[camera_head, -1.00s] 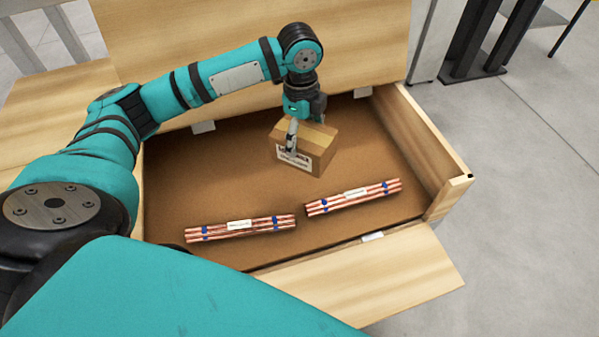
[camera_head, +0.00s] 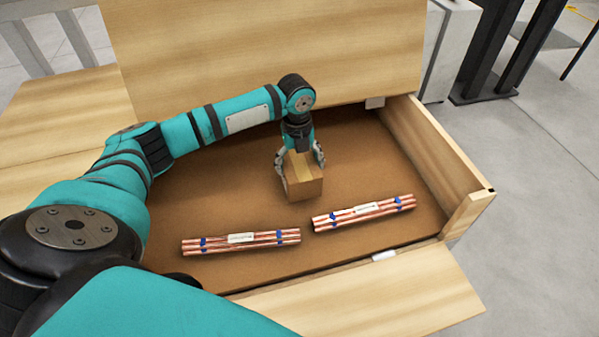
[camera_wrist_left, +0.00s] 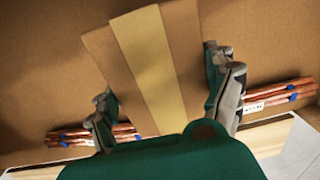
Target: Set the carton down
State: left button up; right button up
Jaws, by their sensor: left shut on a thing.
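The carton (camera_head: 304,184) is a small brown box with a tape strip on top. It is inside the wooden box, near the middle, behind the copper tube bundles. My left gripper (camera_head: 300,160) comes down on it from above, with one finger on either side. In the left wrist view the carton (camera_wrist_left: 185,50) with its pale tape sits between the fingers of the left gripper (camera_wrist_left: 168,95). Whether its underside touches the floor of the box I cannot tell. My right gripper is not in view.
Two copper tube bundles with blue ties lie in front of the carton, one left (camera_head: 240,241) and one right (camera_head: 364,213). The wooden box (camera_head: 440,150) has side walls and open flaps. Brown floor (camera_head: 375,155) is clear right of the carton.

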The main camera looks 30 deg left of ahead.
pick_arm(q)
notch_tip(320, 180, down, 3)
jog(key=shift+r, duration=0.1)
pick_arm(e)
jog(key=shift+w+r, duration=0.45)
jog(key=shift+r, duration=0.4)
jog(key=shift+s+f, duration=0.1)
pick_arm(q)
jog(key=o, duration=1.2)
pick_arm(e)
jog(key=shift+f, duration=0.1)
pick_arm(q)
jog(key=shift+r, duration=0.25)
notch_tip(320, 180, up, 12)
jog(key=shift+s+a+f+p, duration=0.1)
jog(key=shift+s+f+p, duration=0.1)
jog(key=shift+p, duration=0.75)
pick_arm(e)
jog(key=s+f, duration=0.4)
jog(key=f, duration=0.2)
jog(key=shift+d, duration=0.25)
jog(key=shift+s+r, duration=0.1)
